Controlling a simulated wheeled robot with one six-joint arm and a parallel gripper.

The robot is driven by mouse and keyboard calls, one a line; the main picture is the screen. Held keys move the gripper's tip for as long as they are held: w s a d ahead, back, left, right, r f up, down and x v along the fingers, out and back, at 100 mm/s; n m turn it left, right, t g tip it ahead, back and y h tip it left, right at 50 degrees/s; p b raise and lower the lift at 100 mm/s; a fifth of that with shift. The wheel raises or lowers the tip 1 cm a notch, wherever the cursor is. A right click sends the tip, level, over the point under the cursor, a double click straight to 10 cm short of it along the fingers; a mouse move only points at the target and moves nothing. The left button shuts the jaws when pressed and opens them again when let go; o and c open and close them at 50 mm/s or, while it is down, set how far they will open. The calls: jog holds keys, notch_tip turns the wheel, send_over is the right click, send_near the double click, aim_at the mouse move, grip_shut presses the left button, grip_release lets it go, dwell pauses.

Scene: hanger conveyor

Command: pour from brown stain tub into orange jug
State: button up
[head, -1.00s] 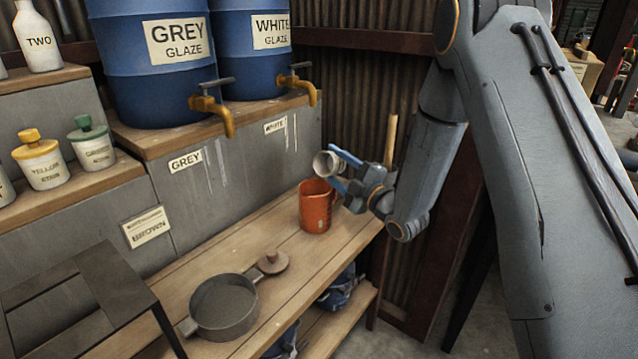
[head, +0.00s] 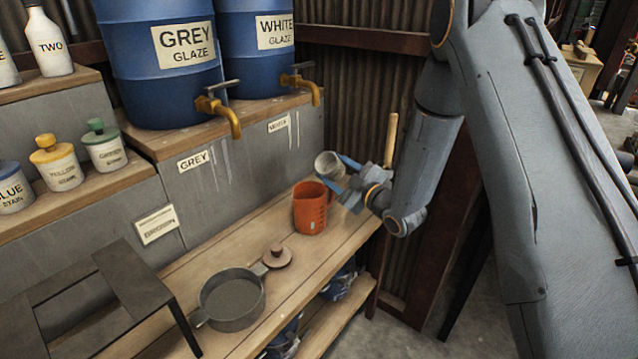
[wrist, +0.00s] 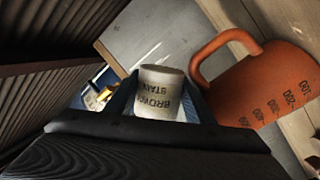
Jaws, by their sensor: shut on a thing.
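The orange jug (head: 311,213) stands upright on the wooden bench, toward its far right end. In the wrist view the jug (wrist: 262,88) shows its handle and measuring marks. My gripper (head: 343,170) is shut on the brown stain tub (head: 328,164), a small pale open tub. It holds the tub above the bench, beside and a little above the jug's right rim, with the tub tilted. In the wrist view the tub (wrist: 158,98) sits between the fingers with its "BROWN STAIN" label toward the camera. I cannot see the inside of the tub or any stream.
Blue glaze drums (head: 160,70) with taps stand on the ledge behind. Yellow (head: 58,165) and green (head: 104,147) tubs stand at left. A dark stand (head: 130,260) occupies the front left.

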jog(key=shift+w+r, duration=0.1)
jog(key=shift+r+m+p, duration=0.45)
jog(key=shift+m+p, duration=0.25)
jog(key=shift+p, duration=0.1)
jog(key=m+p, duration=0.2)
jog(key=shift+r+m+g+h, duration=0.3)
jog(key=shift+r+g, duration=0.1)
jog(key=shift+f+m, duration=0.1)
jog(key=shift+m, duration=0.3)
jog(key=shift+p, duration=0.35)
jog(key=shift+s+a+f+m+g+p, duration=0.25)
jog(key=shift+s+m+g+p, duration=0.2)
jog(key=shift+m, duration=0.35)
jog(key=shift+a+f+m+g, duration=0.1)
jog(key=shift+f+m+g, duration=0.2)
jog(key=shift+m, duration=0.3)
jog(key=shift+p, duration=0.3)
